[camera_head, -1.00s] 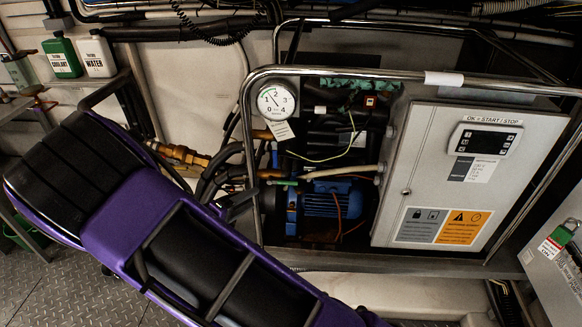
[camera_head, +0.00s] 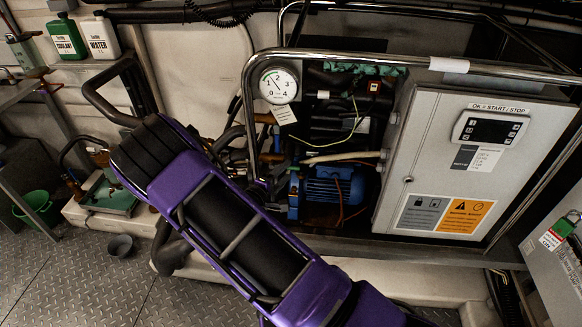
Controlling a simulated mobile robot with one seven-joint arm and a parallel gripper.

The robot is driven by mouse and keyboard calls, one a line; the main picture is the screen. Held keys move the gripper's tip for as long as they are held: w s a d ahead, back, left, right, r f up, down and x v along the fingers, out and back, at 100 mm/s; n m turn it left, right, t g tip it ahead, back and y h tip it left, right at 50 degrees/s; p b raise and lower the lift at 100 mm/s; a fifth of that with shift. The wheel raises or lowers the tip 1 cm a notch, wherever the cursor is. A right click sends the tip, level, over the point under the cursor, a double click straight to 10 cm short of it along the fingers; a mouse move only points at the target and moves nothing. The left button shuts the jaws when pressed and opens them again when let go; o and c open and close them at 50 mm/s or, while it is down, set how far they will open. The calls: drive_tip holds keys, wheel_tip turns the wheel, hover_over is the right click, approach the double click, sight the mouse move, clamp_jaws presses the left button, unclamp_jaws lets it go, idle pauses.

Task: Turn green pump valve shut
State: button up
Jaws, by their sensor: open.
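The pump is a blue ribbed motor (camera_head: 332,187) inside the chiller frame, below the round gauge. A small green piece (camera_head: 295,168), which looks like the green valve's handle, shows just left of the motor, among dark hoses and brass fittings. It is too small to tell which way the handle is turned. My purple and black arm crosses the lower middle of the view, and its bend is left of the frame. My gripper cannot be made out; the arm and the dark hoses hide that area.
A chrome rail (camera_head: 370,57) runs around the chiller. A gauge (camera_head: 279,83) hangs at its upper left, and a grey control box (camera_head: 465,165) fills its right side. Checkered floor is open at lower left.

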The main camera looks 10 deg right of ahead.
sight(289, 169)
drive_tip(key=shift+x, duration=2)
clamp_jaws()
